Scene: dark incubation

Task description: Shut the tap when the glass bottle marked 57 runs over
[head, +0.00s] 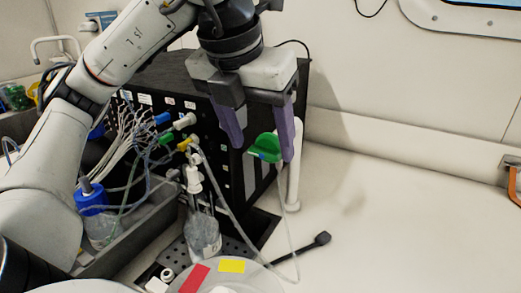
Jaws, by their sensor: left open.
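A green tap handle (264,148) stands out near the top of a white upright post (294,185), beside the black rack. My left gripper (258,146) hangs above and around it, fingers pointing down. Its two purple fingers are apart, one to the left of the green handle and one at its right end; I cannot tell if they touch it. A clear glass bottle (204,241) with a white fitting and tubes stands below the rack's front. Its number is not readable, and I cannot tell its liquid level. My right gripper is not in view.
A black rack (262,191) with many cables and tubes stands behind. A blue-capped bottle (98,216) sits in a grey tray (152,208) at left. A black tool (310,245) lies on the white worktop (400,215), which is clear to the right.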

